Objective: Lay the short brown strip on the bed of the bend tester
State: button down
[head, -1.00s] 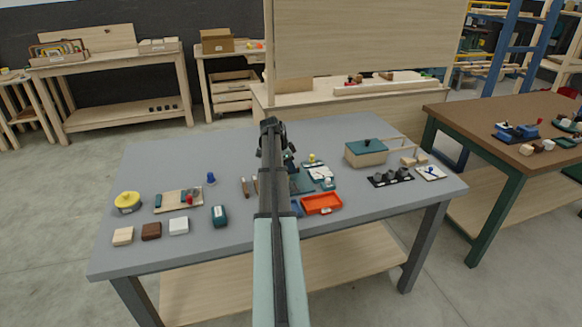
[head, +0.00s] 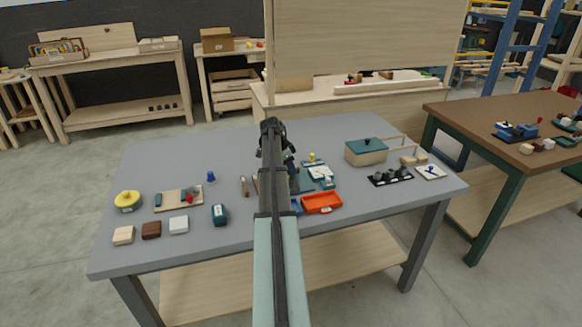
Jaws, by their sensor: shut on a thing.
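My arm reaches over the grey table and blocks much of its middle. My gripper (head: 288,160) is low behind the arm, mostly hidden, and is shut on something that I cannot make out. The dark teal bend tester (head: 305,183) seems to be the piece just right of the arm; its bed is partly covered by the arm. A brown strip (head: 244,187) lies on the table left of the arm. Another brown strip (head: 256,184) lies beside it, partly behind the arm. Their lengths are hard to compare.
An orange-red tray (head: 322,202) stands right of the arm near the front. A wooden box with a teal lid (head: 366,151) stands farther right. A wooden board with small parts (head: 178,199) and several blocks lie on the left. The back left of the table is clear.

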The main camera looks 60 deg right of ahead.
jog(key=shift+f, duration=0.1)
jog(key=c, duration=0.6)
grip_release()
jog(key=shift+r, duration=3)
